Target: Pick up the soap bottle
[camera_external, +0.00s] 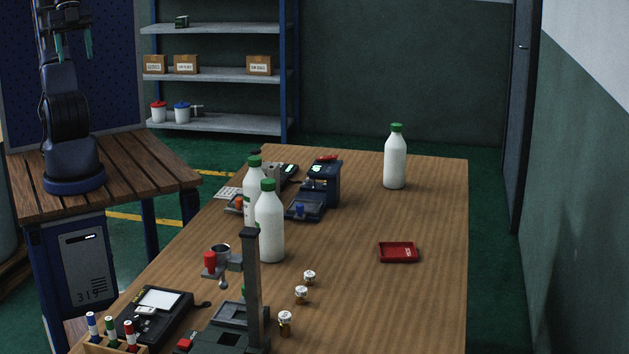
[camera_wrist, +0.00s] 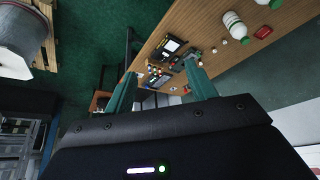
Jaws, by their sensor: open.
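Three white bottles with green caps stand upright on the long wooden table: one (camera_external: 395,165) alone at the far right, one (camera_external: 269,228) near the middle, and one (camera_external: 252,180) just behind it, partly hidden. I cannot tell which is the soap bottle. The wrist view shows one white bottle (camera_wrist: 234,25) at the upper right and part of another at the top edge. My gripper (camera_external: 73,48) is raised at the upper left, far from the bottles. Its green fingers also show in the wrist view (camera_wrist: 162,85), spread apart with nothing between them.
A red tray (camera_external: 398,252) lies on the table (camera_external: 370,310). Small jars (camera_external: 301,293), a dark stand (camera_external: 251,285), markers (camera_external: 110,328) and a dark blue device (camera_external: 323,183) share the table. Its right side is mostly clear. A shelf (camera_external: 220,75) stands behind.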

